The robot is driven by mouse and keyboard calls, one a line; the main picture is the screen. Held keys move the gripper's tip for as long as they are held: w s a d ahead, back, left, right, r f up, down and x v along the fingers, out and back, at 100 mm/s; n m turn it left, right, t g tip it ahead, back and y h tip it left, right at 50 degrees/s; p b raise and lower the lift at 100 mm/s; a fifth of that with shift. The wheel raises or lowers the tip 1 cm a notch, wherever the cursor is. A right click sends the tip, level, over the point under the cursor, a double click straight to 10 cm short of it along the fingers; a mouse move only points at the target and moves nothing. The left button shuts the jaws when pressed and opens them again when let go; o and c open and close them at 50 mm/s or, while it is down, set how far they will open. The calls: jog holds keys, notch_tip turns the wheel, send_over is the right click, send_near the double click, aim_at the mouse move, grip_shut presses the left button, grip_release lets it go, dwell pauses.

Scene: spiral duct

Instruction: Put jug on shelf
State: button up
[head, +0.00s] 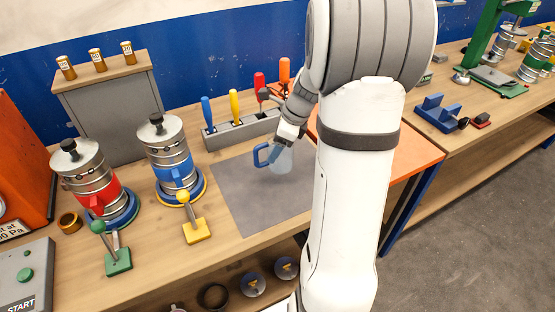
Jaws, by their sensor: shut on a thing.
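A small translucent jug (283,164) with a blue handle (260,155) is over the grey mat (245,198) on the wooden bench. My gripper (282,143) comes down from above and is shut on the jug; my arm hides part of this area. I cannot tell whether the jug touches the mat. A lower shelf (205,290) shows under the bench. A grey cabinet (108,117) at the back left has a wooden top with three small brown bottles on it.
Two metal canisters, one with a red band (98,200) and one with a blue band (176,174), stand left of the mat. Green (118,260) and yellow (194,230) levers stand in front. A screwdriver rack (240,130) is behind the mat. The mat's left part is clear.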

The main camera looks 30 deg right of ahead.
jog(key=f, duration=0.2)
jog(key=shift+a+f, duration=0.25)
jog(key=shift+f, duration=1.55)
jog(key=shift+f, duration=0.2)
jog(key=o, duration=1)
